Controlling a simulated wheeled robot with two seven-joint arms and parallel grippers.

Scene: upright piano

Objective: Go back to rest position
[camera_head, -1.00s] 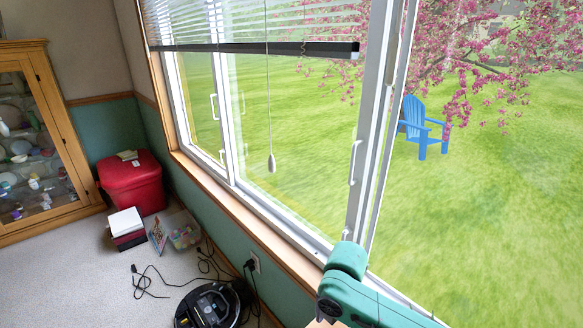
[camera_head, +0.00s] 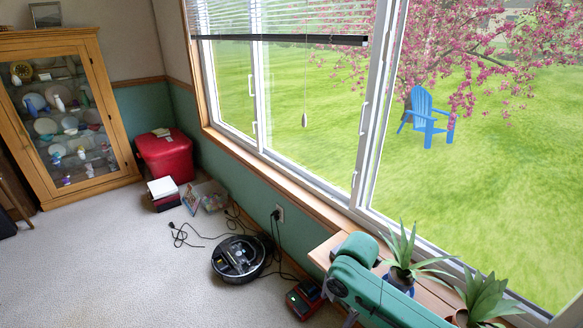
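One of my teal arms reaches in from the bottom right, in front of a wooden surface (camera_head: 322,252) below the window. Its bent joint and a thick link show, but no fingertips are in view. My other arm is out of the picture. No piano can be made out.
Potted plants (camera_head: 402,255) (camera_head: 484,298) stand on the wooden surface close to my arm. A robot vacuum (camera_head: 238,258), cables and a red-and-black device (camera_head: 304,298) lie on the floor. A red bin (camera_head: 166,158) and glass cabinet (camera_head: 66,115) stand farther back. Carpet at left is clear.

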